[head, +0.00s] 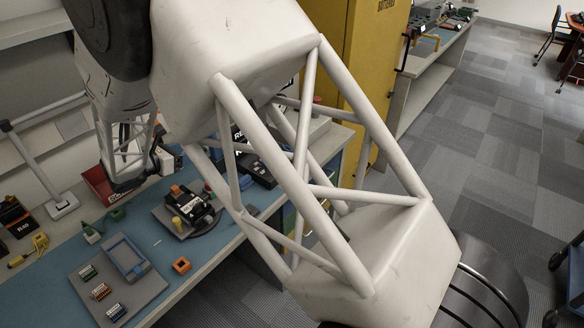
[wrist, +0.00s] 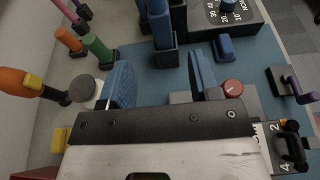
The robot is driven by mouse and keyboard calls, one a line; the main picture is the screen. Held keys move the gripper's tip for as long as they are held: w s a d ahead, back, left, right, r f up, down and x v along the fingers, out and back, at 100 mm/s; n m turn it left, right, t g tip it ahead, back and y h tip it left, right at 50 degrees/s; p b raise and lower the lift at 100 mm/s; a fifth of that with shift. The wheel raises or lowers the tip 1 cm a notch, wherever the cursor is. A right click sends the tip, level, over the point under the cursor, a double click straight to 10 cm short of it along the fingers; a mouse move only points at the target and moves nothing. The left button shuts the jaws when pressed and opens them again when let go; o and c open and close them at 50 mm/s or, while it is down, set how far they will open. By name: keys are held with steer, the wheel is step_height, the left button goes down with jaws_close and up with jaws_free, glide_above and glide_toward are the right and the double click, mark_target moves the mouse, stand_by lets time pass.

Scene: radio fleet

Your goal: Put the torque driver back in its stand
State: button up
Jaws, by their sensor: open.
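My gripper (wrist: 162,80) is open, with two blue fingers spread and nothing between them. In the head view, the end of my arm is low over the far part of the bench, but its fingers are hard to make out. A blue handle (wrist: 158,22) stands in a dark holder (wrist: 165,56) beyond the fingers in the wrist view. Green (wrist: 97,47) and orange (wrist: 68,38) handles stand at upper left. An orange-and-yellow handled tool (wrist: 28,84) with a dark end lies at the left. I cannot tell which is the torque driver, or which holder is its stand.
A dial box (wrist: 236,12) stands at the upper right of the wrist view. A red knob (wrist: 233,87) and a purple handle (wrist: 300,86) are right of the fingers. A grey tray (head: 118,290) lies on the blue bench mat, with an orange block (head: 181,265) beside it.

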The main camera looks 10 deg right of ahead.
steer(key=s+d+r+m+g+y, duration=0.1)
steer(key=s+d+r+m+g, duration=0.3)
steer(key=d, duration=0.6)
steer(key=s+d+r+m+g+y, duration=0.1)
steer(key=s+d+r+m, duration=0.4)
steer(key=d, duration=0.5)
steer(key=s+d+r+m+g+y, duration=0.1)
steer(key=s+d+r+m+g, duration=0.3)
steer(key=d, duration=0.5)
steer(key=s+d+r+m+y, duration=0.1)
steer(key=s+d+m, duration=0.3)
steer(key=s, duration=0.5)
steer(key=s+d+r+m+y, duration=0.1)
steer(key=s+d+m+y, duration=0.3)
steer(key=s, duration=0.4)
steer(key=s+d+r+m+t+y, duration=0.1)
steer(key=s+d+m, duration=0.3)
steer(key=s, duration=0.5)
steer(key=shift+s+d+r+m+y, duration=0.35)
steer(key=shift+m+y, duration=0.35)
steer(key=shift+m, duration=0.4)
